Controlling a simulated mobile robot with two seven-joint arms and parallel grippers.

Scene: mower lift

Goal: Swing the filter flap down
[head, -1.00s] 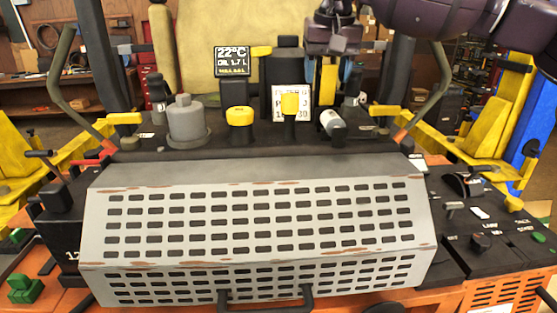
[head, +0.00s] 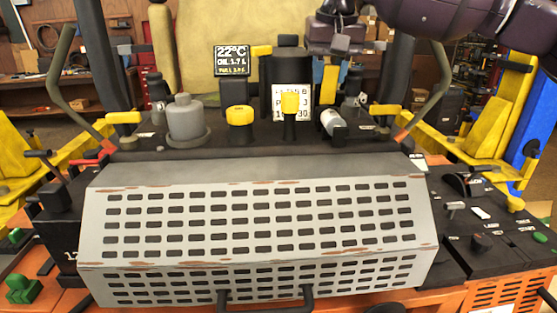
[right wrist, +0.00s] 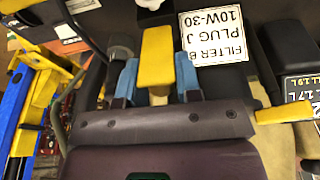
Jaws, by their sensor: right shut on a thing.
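My right gripper (head: 330,76) comes in from the top right in the head view. Its blue fingers are shut on a yellow tab (head: 329,84), which stands at the back of the black deck. In the right wrist view the gripper (right wrist: 157,88) has a finger on either side of the yellow tab (right wrist: 156,52). I cannot tell for sure which part is the filter flap; the held tab is beside a sign (right wrist: 218,38) reading FILTER. The tab's lower end is partly hidden in the head view. My left gripper is not in view.
A white-ended cylinder (head: 333,123), yellow-topped caps (head: 240,116) and a grey cap (head: 187,120) stand nearby on the deck. A large slotted grey cover (head: 260,220) lies in front. A display (head: 231,60) and the tan seat (head: 210,35) are behind.

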